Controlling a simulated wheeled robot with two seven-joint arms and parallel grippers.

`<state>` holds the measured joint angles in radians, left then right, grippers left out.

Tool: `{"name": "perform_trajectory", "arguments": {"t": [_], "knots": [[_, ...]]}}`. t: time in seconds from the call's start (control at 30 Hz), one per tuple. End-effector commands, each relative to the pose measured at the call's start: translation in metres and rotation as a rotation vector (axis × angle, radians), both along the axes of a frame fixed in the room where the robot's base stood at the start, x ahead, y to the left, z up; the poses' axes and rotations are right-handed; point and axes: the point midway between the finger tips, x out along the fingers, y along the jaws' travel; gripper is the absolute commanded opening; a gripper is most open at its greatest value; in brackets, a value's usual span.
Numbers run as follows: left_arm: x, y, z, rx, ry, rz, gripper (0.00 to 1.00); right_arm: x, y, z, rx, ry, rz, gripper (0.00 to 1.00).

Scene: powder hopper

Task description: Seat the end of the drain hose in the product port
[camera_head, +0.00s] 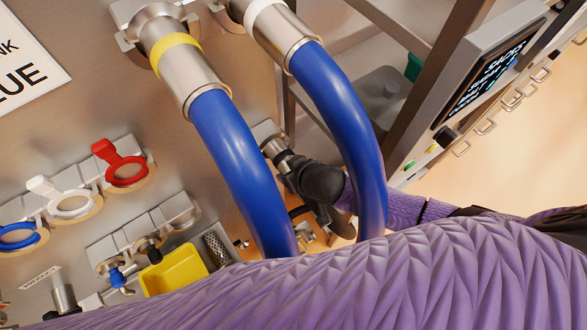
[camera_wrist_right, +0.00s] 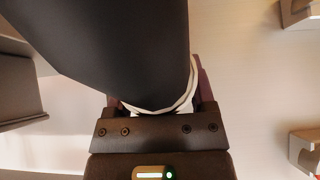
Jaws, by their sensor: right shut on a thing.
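In the right wrist view a thick dark grey hose-like piece (camera_wrist_right: 110,45) fills the top centre. A white ring or lip shows at its lower right edge. My right gripper (camera_wrist_right: 157,104) is shut on this piece, with its fingers on both sides. My left gripper is not in view.
Two thick blue hoses (camera_head: 237,160) hang from metal couplings and block part of the view. My purple arm covers the bottom. Red (camera_head: 126,172) and other coloured ring clips, a yellow scoop-like piece (camera_head: 175,270) and a screen (camera_head: 494,70) are around.

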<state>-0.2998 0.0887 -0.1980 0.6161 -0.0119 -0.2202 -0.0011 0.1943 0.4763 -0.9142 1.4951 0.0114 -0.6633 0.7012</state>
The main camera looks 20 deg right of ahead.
Motion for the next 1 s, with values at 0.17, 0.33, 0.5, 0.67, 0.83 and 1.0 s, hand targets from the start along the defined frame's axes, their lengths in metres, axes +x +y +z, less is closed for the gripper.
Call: {"name": "perform_trajectory", "arguments": {"t": [0.17,0.33,0.5,0.67,0.83,1.0], "knots": [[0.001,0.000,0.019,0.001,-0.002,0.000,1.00,0.002,0.002,0.021,0.006,-0.010,0.002,0.00],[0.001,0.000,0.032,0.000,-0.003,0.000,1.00,0.002,0.002,0.033,0.006,-0.010,0.002,0.00],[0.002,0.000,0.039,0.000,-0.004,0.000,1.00,0.001,0.001,0.038,0.007,-0.009,0.002,0.00],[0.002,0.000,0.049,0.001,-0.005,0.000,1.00,-0.016,-0.005,0.038,0.004,-0.005,0.002,0.00],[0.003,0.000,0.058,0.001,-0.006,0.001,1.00,-0.038,-0.013,0.038,0.004,-0.004,0.000,0.00],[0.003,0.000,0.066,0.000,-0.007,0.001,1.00,-0.060,-0.021,0.037,0.003,-0.004,0.001,0.00]]}}
